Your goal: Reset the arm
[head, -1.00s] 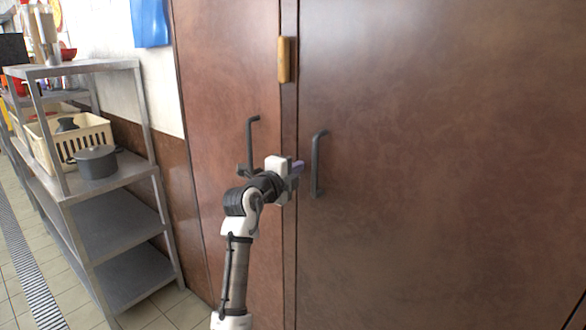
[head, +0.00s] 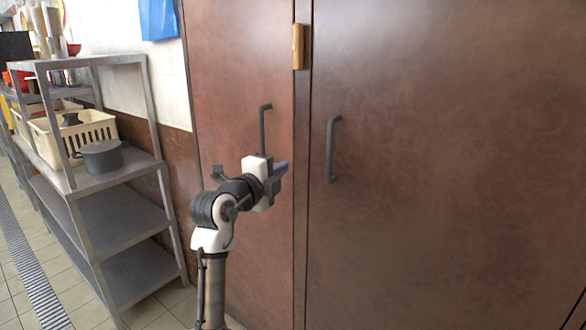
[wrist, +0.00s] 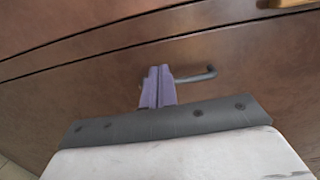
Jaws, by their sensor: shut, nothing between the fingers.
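My gripper (head: 281,169) is in front of the left door of a brown wooden cabinet (head: 440,200), near the lower end of that door's dark handle (head: 264,132). In the wrist view its two purple fingers (wrist: 157,87) are together with nothing between them. A dark handle (wrist: 195,77) shows just behind the fingers; I cannot tell if they touch it. The right door's handle (head: 332,150) is to the right of my gripper and apart from it. Both doors look shut.
A grey metal shelf rack (head: 110,225) stands at the left, with a grey pot (head: 101,157) and a cream crate (head: 90,128) on it. A brass-coloured latch (head: 298,46) is high at the door seam. Tiled floor (head: 60,280) shows at lower left.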

